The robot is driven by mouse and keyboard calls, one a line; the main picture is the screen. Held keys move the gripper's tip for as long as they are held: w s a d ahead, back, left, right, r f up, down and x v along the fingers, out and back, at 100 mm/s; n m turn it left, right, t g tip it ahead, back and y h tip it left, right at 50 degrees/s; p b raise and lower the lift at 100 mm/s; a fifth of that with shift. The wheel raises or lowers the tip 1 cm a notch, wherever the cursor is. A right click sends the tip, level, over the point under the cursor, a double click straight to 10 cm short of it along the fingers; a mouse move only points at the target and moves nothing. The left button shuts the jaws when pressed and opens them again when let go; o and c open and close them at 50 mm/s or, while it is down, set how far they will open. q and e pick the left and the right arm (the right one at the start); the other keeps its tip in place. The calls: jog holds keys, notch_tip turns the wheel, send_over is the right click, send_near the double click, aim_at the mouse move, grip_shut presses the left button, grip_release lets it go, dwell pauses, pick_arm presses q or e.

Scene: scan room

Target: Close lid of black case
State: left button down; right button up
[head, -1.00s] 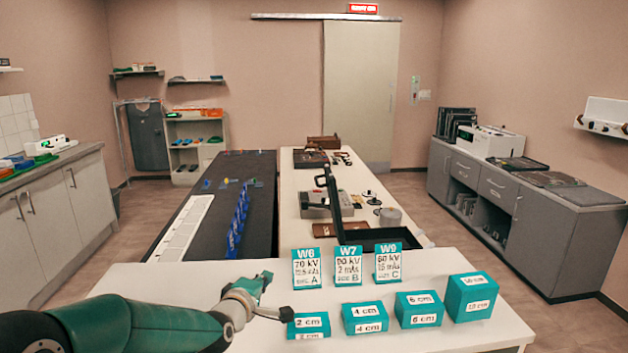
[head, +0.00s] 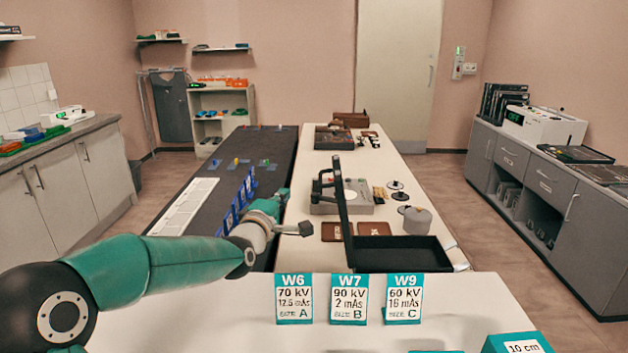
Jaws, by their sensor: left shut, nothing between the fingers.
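The black case (head: 402,258) stands open on the white table in the head view. Its lid (head: 343,205) stands up nearly vertical at the case's left edge, seen almost edge-on. My left gripper (head: 303,229) is shut and empty. In the picture it is to the left of the lid, with a visible gap between them. My right gripper is not in view.
Teal-edged cards W6 (head: 294,300), W7 (head: 349,300) and W9 (head: 404,300) stand in front of the case. A teal block (head: 515,344) is at lower right.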

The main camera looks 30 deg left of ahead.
pick_arm(q)
jog(key=w+d+p, duration=0.2)
jog(key=w+p, duration=0.3)
jog(key=w, duration=0.5)
jog(key=shift+f, duration=0.15)
